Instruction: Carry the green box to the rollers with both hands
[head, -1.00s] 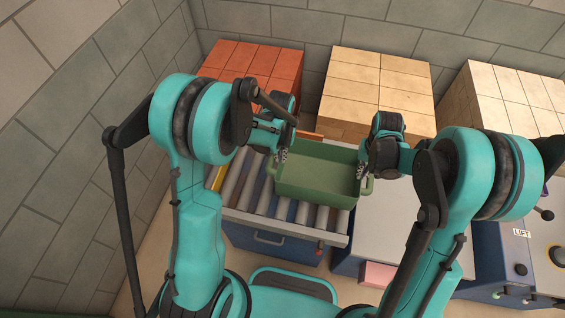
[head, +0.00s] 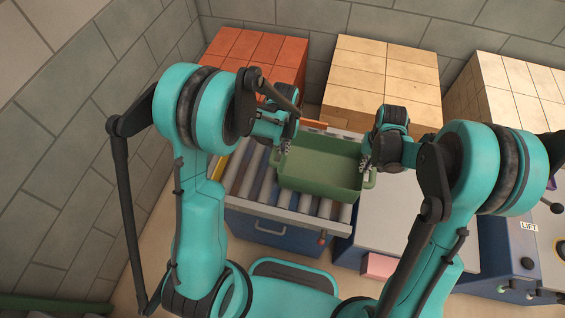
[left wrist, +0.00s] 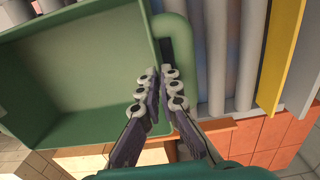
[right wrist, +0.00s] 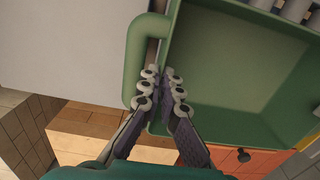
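The green box (head: 320,188) is an open tray with a loop handle at each end. In the head view it is over the right part of the grey rollers (head: 240,180), about level; I cannot tell whether it touches them. My left gripper (head: 281,155) is shut on the box's left end wall, its fingers (left wrist: 158,92) on both sides of the wall beside the handle. My right gripper (head: 367,167) is shut the same way on the right end wall, one finger (right wrist: 163,90) inside the box and one in the handle gap. The box looks empty.
A flat grey table (head: 385,215) stands right of the rollers, with a pink block (head: 379,265) in front. Orange bricks (head: 258,55) and tan bricks (head: 385,75) are stacked behind. A yellow strip (head: 218,168) edges the rollers' left side. A blue lift console (head: 510,250) is at right.

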